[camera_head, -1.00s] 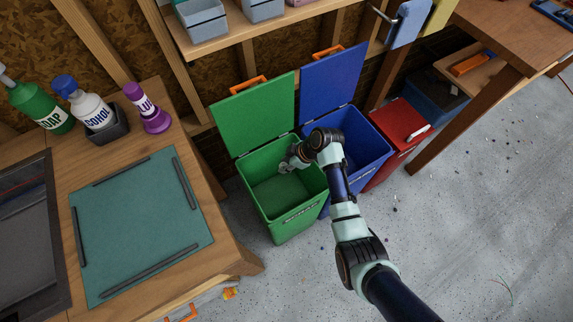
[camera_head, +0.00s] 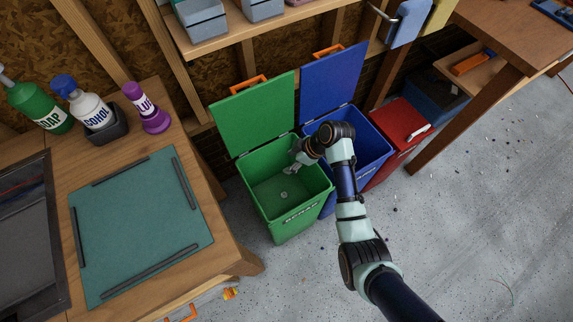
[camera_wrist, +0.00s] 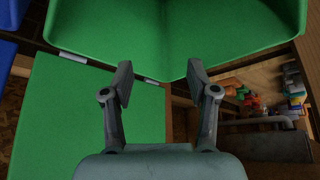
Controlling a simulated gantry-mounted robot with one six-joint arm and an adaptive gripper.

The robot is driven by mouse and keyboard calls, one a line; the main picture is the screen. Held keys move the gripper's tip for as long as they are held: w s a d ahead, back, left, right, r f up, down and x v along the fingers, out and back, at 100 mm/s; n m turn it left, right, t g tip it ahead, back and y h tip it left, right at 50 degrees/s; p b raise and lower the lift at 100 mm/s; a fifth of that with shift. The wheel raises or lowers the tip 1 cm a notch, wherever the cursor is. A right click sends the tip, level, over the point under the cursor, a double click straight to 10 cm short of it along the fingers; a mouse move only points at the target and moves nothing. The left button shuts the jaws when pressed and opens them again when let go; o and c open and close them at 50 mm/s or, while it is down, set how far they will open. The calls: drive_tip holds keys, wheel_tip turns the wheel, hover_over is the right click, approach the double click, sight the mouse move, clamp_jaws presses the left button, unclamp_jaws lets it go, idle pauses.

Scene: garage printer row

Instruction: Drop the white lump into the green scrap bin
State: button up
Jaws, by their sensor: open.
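The green scrap bin (camera_head: 258,203) stands open, with its green lid (camera_head: 253,113) tilted up behind it. A small whitish lump (camera_head: 284,194) lies inside, apparently on the bin floor. My gripper (camera_head: 291,169) is at the bin's right side, over its opening, above and apart from the lump. In the wrist view my gripper (camera_wrist: 160,82) has its fingers spread with nothing between them. Green bin surfaces (camera_wrist: 200,25) fill the top of that view, and the lump does not show there.
A blue bin (camera_head: 365,146) with a raised lid stands right of the green one, under my arm. A red bin (camera_head: 398,139) is farther right. A workbench with a teal mat (camera_head: 140,225) and bottles is at the left. Grey floor is open in front.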

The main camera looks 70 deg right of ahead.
drive_tip(key=v, duration=0.8)
idle(0.4)
